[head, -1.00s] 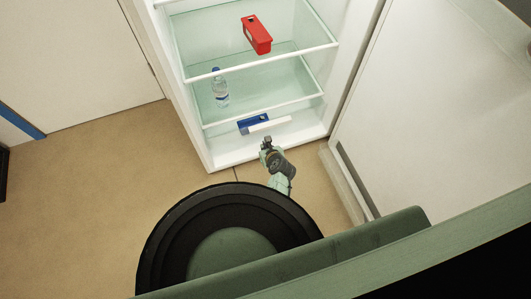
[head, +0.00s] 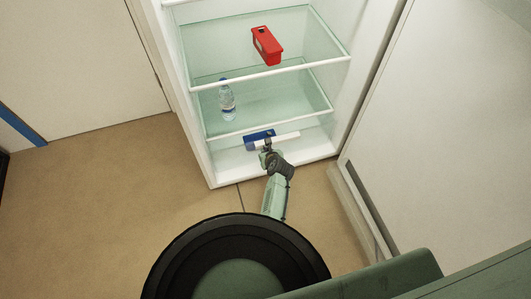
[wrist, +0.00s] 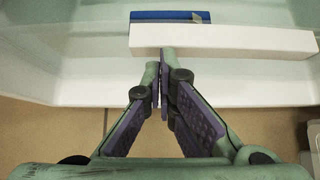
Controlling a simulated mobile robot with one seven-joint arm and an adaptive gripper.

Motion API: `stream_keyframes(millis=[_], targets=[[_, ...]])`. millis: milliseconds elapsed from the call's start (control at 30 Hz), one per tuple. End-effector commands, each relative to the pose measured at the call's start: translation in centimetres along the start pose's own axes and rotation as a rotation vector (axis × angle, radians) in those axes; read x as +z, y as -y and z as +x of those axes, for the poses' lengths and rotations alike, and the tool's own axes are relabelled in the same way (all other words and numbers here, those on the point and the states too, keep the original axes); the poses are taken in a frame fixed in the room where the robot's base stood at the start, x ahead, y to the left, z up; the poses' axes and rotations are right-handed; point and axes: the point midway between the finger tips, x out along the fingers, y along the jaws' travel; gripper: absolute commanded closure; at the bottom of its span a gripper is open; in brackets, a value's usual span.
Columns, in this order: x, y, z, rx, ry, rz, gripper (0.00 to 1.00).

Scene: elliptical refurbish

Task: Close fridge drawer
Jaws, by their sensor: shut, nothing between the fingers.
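The open fridge (head: 198,145) stands at the centre of the head view, with clear greenish compartments. The middle one (head: 272,122) has a white front rim, and the upper one (head: 300,66) has a similar rim. I cannot tell which is the drawer or how far any is pulled out. My gripper (head: 266,143) is shut and empty at the fridge's lowest level. In the wrist view its fingertips (wrist: 160,54) are at the front edge of a long white box (wrist: 225,40); I cannot tell whether they touch it. A blue item (wrist: 168,16) lies behind the box.
A red box (head: 267,45) sits in the upper compartment and a water bottle (head: 227,102) in the middle one. The fridge door (head: 425,140) stands open on the right. Bare brown floor (head: 100,175) lies to the left.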

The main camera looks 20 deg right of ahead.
Motion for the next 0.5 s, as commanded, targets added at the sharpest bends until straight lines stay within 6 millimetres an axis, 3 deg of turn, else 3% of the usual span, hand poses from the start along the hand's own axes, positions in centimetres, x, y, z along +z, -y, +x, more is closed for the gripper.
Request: stream_keyframes(millis=[300, 500], targets=[[3.1, 0.0, 3.4, 0.0, 0.002, -0.001, 1.0], [3.8, 0.0, 4.2, 0.001, 0.0, -0.001, 1.0]])
